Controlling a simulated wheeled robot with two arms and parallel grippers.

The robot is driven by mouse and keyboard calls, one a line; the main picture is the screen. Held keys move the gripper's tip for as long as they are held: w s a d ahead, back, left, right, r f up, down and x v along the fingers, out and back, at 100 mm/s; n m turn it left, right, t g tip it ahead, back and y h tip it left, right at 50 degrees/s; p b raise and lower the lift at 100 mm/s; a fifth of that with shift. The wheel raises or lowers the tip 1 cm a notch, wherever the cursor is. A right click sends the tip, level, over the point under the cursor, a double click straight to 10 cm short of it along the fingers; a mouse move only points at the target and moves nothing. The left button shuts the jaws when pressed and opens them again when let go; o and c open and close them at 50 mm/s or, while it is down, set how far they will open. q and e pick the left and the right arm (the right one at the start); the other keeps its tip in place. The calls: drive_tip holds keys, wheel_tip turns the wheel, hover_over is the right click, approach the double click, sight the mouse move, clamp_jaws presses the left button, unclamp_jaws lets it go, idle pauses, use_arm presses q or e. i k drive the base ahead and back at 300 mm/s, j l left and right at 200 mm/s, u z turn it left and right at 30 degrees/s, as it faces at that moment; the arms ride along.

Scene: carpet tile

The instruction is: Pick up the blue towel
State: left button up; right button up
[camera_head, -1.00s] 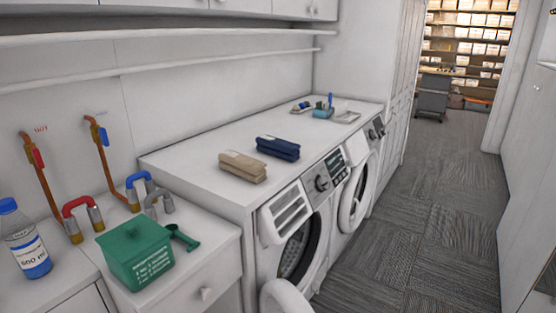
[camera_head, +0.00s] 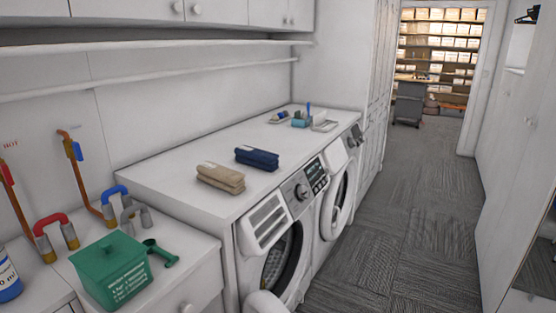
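A folded dark blue towel (camera_head: 257,159) lies flat on the white counter (camera_head: 180,203) above the washing machines. A folded beige towel (camera_head: 221,177) lies beside it, nearer and to the left, with a small gap between them. Neither of my grippers is in view, and nothing touches the blue towel.
A green box (camera_head: 110,270) with a green scoop (camera_head: 160,252) stands on the lower cabinet at front left. Small items (camera_head: 300,120) stand at the counter's far end. A front-loading machine (camera_head: 280,262) has its door open. Carpeted floor (camera_head: 400,235) to the right is free.

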sight(266, 161)
drive_tip(key=l+z, duration=0.1)
drive_tip(key=z, duration=0.3)
drive_tip(key=i+l+z, duration=0.1)
drive_tip(key=z, duration=0.35)
drive_tip(key=i+z, duration=0.15)
drive_tip(key=z, duration=0.25)
drive_tip(key=i+z, duration=0.1)
drive_tip(key=z, duration=0.35)
drive_tip(key=i+l+u, duration=0.2)
drive_tip(key=i, duration=0.4)
drive_tip(key=i+u, duration=0.2)
drive_tip(key=i, duration=0.4)
drive_tip(key=i+j+u, duration=0.15)
drive_tip(key=u, duration=0.3)
drive_tip(key=i+u, duration=0.3)
drive_tip(key=u, duration=0.2)
drive_tip(key=i+u, duration=0.25)
drive_tip(key=u, duration=0.2)
drive_tip(key=i+u, duration=0.25)
drive_tip(key=u, duration=0.25)
drive_tip(key=i+l+u, duration=0.2)
drive_tip(key=u, duration=0.25)
